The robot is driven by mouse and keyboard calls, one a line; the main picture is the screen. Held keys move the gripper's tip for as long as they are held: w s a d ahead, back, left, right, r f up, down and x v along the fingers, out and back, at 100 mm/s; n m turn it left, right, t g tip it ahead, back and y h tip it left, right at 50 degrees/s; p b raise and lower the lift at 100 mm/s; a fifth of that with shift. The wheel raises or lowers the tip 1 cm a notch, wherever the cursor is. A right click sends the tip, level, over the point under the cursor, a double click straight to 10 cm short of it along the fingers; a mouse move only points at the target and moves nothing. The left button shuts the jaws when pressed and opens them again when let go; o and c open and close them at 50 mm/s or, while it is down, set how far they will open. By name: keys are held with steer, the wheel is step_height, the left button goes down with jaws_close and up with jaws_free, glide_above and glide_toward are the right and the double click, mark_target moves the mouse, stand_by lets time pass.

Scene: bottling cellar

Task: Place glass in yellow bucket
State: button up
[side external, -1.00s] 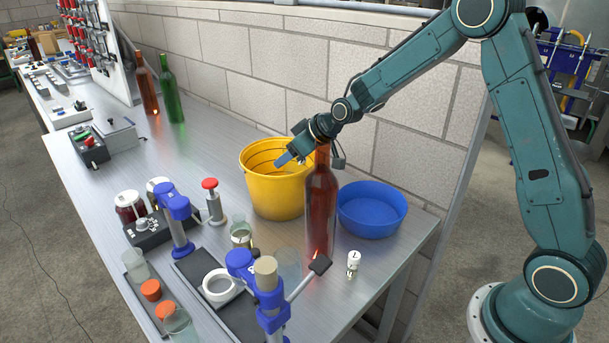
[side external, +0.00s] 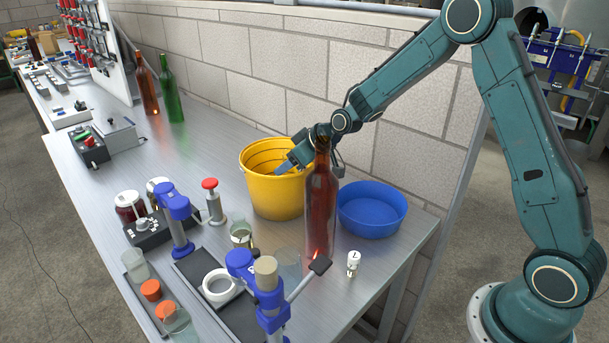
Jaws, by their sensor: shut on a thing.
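The yellow bucket (side external: 272,196) stands upright near the wall at the table's middle. My gripper (side external: 297,160) is at the bucket's mouth, low over its right rim and partly hidden behind a brown bottle. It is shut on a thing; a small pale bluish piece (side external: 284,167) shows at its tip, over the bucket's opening. This seems to be the glass, but its shape is too small and covered to tell. Other clear glasses stand at the front: one (side external: 135,264) on a dark tray, one (side external: 178,325) at the bottom edge, one (side external: 288,262) beside the bottle.
The tall brown bottle (side external: 320,205) stands close in front of my gripper. A blue basin (side external: 371,211) is right of the bucket. Blue-headed bench tools (side external: 268,290), a small white item (side external: 353,262) and a red-topped device (side external: 212,200) stand nearby.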

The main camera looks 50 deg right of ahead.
steer(key=o, duration=1.1)
steer(key=shift+r, duration=0.15)
steer(key=shift+r, duration=0.55)
steer(key=v, duration=1.2)
